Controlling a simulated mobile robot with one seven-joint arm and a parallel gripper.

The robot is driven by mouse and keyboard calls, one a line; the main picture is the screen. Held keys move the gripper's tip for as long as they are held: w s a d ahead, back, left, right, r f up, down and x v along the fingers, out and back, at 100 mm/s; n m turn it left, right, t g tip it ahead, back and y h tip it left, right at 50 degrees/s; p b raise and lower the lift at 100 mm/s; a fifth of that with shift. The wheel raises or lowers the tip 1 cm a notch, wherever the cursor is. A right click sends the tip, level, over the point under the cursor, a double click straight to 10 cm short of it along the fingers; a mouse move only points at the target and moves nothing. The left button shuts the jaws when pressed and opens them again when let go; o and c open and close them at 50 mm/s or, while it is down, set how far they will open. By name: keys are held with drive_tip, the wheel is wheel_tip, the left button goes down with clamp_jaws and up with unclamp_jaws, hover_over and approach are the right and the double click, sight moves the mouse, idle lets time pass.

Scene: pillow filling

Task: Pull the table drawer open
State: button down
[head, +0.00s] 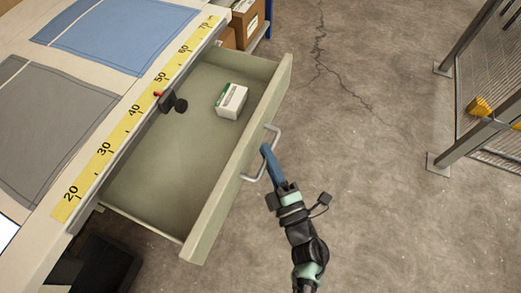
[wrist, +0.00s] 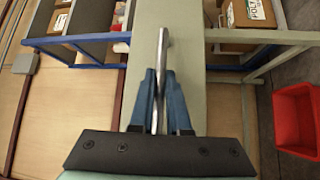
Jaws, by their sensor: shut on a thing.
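The table drawer (head: 155,185) is pale green and stands well out from under the table, so its inside shows in the head view. Its front panel (head: 235,165) carries a metal bar handle (head: 247,178). My gripper (head: 266,152) is at the handle, on the outer side of the front panel. In the wrist view my gripper's blue fingers (wrist: 160,95) are shut on the handle, and the bar (wrist: 165,50) runs between them.
The table top bears a yellow measuring strip (head: 103,152), a blue cloth (head: 125,35) and a grey cloth (head: 50,125). Cardboard boxes (head: 247,22) stand beyond the drawer. A fence post (head: 478,115) is at right. The concrete floor (head: 350,130) between is clear. A red bin (wrist: 297,115) shows in the wrist view.

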drive_tip(key=c, duration=0.9)
unclamp_jaws()
drive_tip(key=v, duration=1.3)
drive_tip(key=shift+b, duration=0.3)
